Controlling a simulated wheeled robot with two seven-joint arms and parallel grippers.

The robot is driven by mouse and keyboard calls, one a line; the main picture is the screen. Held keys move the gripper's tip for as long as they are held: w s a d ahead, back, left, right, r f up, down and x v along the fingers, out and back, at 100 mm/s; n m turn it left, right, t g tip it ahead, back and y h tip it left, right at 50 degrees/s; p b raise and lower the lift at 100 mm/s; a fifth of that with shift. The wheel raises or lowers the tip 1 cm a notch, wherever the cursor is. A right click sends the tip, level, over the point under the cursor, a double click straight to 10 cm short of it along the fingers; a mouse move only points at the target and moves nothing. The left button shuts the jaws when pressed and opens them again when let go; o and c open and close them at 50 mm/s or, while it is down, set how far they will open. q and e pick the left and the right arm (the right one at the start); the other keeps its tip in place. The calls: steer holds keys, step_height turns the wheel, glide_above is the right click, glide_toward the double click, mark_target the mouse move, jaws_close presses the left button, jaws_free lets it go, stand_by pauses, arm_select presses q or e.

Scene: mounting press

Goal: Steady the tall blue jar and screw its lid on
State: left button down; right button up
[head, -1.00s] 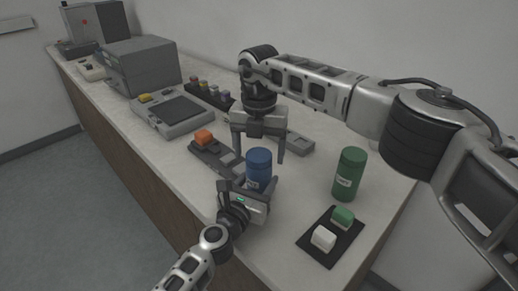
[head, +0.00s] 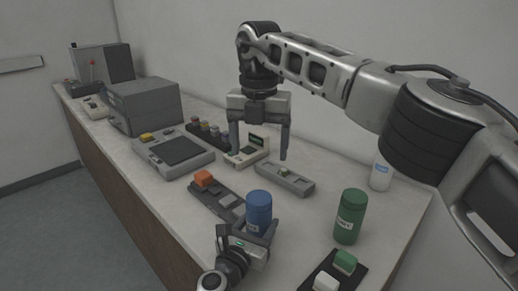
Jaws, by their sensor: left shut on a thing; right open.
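The tall blue jar (head: 259,222) stands upright near the front edge of the bench. A blue lid (head: 258,198) appears to sit level on its top; how tight it is cannot be told. My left gripper (head: 252,238) is shut on the jar's lower body from the front and hides part of it. My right gripper (head: 260,148) is open and empty, pointing down, above and behind the jar and clear of the lid.
A green jar (head: 350,218) stands to the right, with a black mat (head: 345,278) holding green and white blocks in front. A white bottle (head: 380,175) is behind.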

arm_select(q)
steer(key=shift+c, duration=2.3)
jaws_free()
steer(key=shift+s+a, duration=0.25)
steer(key=shift+s, duration=0.15)
steer(key=v, duration=1.5)
